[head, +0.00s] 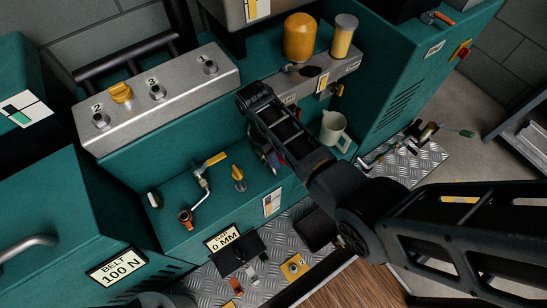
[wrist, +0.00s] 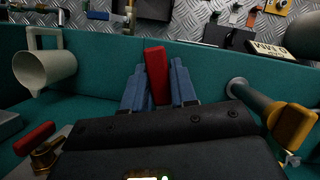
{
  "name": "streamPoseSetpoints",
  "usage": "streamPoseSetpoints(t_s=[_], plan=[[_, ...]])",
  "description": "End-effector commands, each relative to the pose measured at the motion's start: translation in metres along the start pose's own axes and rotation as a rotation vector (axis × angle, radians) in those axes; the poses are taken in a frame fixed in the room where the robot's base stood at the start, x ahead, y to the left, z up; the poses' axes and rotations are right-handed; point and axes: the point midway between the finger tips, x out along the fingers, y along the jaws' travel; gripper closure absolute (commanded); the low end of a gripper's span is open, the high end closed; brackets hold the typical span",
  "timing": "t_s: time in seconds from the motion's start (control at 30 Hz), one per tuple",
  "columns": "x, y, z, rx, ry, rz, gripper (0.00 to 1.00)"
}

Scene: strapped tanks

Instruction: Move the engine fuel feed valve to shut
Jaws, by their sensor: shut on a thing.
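In the wrist view a red lever handle (wrist: 156,75) stands between the two blue fingers of my gripper (wrist: 158,88), which is shut on it. The valve body under this handle is hidden by my gripper, and no label shows that names it. In the head view my gripper (head: 272,160) is low against the teal machine, right of the yellow knob (head: 238,175), and is largely covered by my arm. A second red handle (wrist: 35,138) on a brass fitting lies at the lower left of the wrist view, apart from my fingers.
A pale jug (head: 333,127) stands right of my arm. A yellow-handled lever (head: 215,160) and a bent crank (head: 199,206) are on the teal ledge to the left. A grey block (head: 180,85) with numbered fittings is behind. Loose parts lie on the tread plate (head: 205,285) in front.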

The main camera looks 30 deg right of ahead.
Motion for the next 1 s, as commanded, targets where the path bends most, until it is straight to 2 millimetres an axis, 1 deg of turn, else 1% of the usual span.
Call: streamPoseSetpoints(t_s=[0.07,0.3,0.4,0.73,1.0], plan=[[-0.002,0.002,-0.001,-0.013,0.004,0.007,1.00],[-0.004,0.016,-0.002,-0.234,0.003,0.088,1.00],[-0.004,0.019,-0.003,-0.286,0.003,0.107,1.00],[-0.004,0.020,-0.004,-0.313,0.004,0.117,1.00],[-0.007,0.034,-0.011,-0.555,0.004,0.206,1.00]])
